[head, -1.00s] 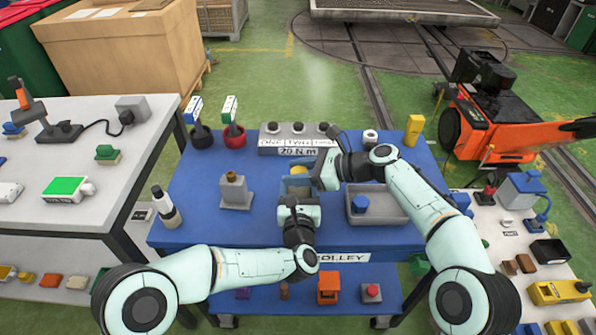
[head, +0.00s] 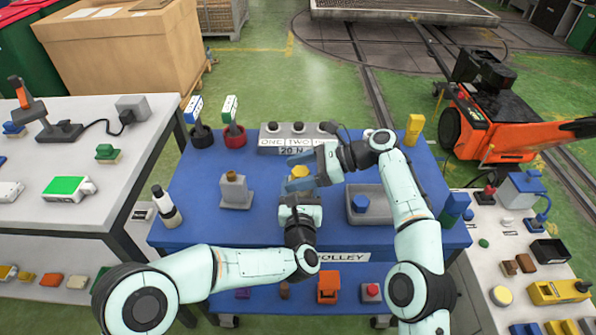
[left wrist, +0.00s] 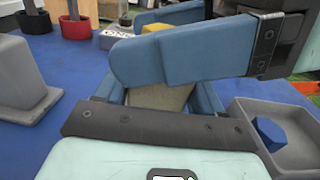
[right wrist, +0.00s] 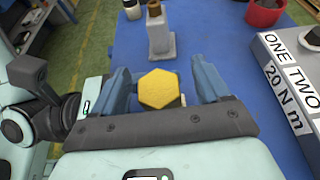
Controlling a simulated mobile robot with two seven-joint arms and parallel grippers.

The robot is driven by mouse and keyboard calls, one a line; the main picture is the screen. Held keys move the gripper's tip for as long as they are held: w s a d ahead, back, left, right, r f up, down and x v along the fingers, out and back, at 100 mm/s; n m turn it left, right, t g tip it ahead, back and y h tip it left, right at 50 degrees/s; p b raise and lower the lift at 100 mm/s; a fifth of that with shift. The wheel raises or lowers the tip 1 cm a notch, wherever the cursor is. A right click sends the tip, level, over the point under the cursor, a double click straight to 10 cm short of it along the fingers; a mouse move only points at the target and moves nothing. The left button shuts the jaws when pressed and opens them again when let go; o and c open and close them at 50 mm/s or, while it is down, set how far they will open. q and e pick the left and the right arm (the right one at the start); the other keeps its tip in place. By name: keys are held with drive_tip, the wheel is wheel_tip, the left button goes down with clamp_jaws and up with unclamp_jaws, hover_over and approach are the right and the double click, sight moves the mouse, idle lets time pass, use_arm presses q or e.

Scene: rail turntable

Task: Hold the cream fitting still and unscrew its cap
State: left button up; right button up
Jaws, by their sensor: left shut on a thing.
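The fitting's yellow hexagonal cap (head: 299,171) shows near the middle of the blue trolley top, and from above in the right wrist view (right wrist: 159,89). Its cream body (left wrist: 160,96) is between the blue fingers of my left gripper (head: 298,192), which is shut on it from the near side. My right gripper (right wrist: 163,82) is open, with one finger on each side of the cap and visible gaps between. In the left wrist view, a right finger crosses in front of the fitting and hides much of the cap (left wrist: 155,27). The fitting looks upright.
A grey block labelled ONE TWO, 20 N m (head: 285,141) stands behind the fitting. A grey tray (head: 385,205) with a blue block (head: 360,203) is to the right. A grey stand (head: 236,193) is to the left. Blue trolley surface (head: 200,220) is clear at front left.

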drive_tip(key=shift+r, duration=0.1)
idle(0.5)
drive_tip(key=shift+m+t, duration=0.4)
drive_tip(key=shift+t, duration=0.1)
drive_tip(key=m+t+h, duration=0.1)
drive_tip(key=m+t, duration=0.3)
drive_tip(key=shift+t, duration=0.4)
drive_tip(key=m+t+h, duration=0.3)
drive_tip(key=m+t, duration=0.1)
drive_tip(key=shift+m, duration=0.4)
drive_tip(key=shift+w+m+t+h, duration=0.2)
drive_tip(key=shift+m+t+h, duration=0.7)
drive_tip(key=shift+m+h, duration=0.45)
drive_tip(key=shift+d, duration=0.1)
drive_tip(key=c, duration=1.2)
drive_tip(key=n+g+y, duration=0.4)
drive_tip(key=n, duration=0.1)
drive_tip(key=shift+n+y, duration=0.25)
drive_tip(key=shift+c, duration=0.3)
drive_tip(key=shift+n+g, duration=0.4)
